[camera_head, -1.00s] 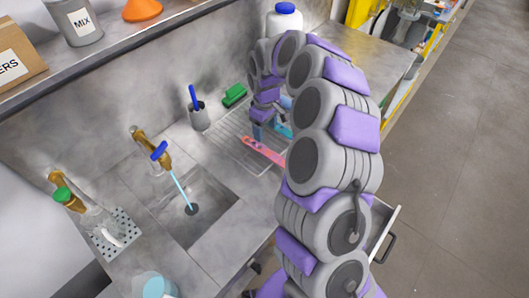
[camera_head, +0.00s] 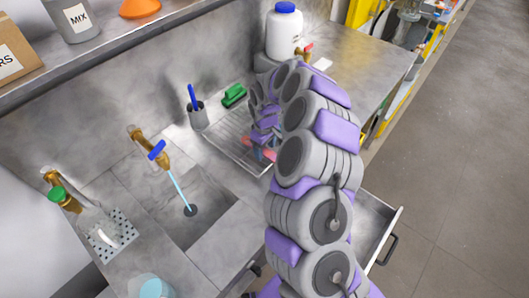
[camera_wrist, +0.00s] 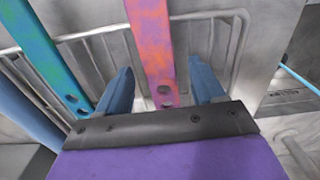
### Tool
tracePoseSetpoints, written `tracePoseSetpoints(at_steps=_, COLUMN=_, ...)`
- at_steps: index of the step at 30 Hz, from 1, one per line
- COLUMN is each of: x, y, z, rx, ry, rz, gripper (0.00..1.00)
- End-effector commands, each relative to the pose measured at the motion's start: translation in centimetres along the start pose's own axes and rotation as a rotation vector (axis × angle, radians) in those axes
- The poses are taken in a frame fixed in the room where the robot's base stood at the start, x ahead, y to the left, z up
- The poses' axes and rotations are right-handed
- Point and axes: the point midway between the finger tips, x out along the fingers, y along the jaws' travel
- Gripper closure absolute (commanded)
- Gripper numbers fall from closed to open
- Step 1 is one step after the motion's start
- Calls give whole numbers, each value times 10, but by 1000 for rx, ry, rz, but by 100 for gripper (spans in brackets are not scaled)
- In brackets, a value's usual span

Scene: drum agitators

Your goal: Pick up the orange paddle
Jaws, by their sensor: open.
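A pink-and-orange streaked paddle (camera_wrist: 150,45) with holes near its end lies on the wire drying rack (camera_wrist: 245,40) in the wrist view. It is the only orange-toned paddle I see. My gripper (camera_wrist: 160,68) is open, its two blue fingers on either side of this paddle, with no clear contact. A teal paddle (camera_wrist: 45,55) lies to the left, outside the fingers. In the head view the streaked paddle (camera_head: 268,154) shows only partly beside my gripper (camera_head: 262,142), and my arm hides much of the rack (camera_head: 225,142).
A sink (camera_head: 200,205) with a tap (camera_head: 150,148) lies left of the rack. A white jug (camera_head: 284,32) stands at the back. An open drawer (camera_head: 375,225) juts out at right.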

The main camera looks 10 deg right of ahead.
Motion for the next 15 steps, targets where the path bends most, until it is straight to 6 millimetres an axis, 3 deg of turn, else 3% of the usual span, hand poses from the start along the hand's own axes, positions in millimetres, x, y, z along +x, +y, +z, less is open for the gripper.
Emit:
tracePoseSetpoints(at_steps=5, x=0, y=0, z=0, rx=-1, ry=0, rz=0, gripper=34)
tracePoseSetpoints(at_steps=15, x=0, y=0, z=0, rx=-1, ry=0, rz=1, gripper=66)
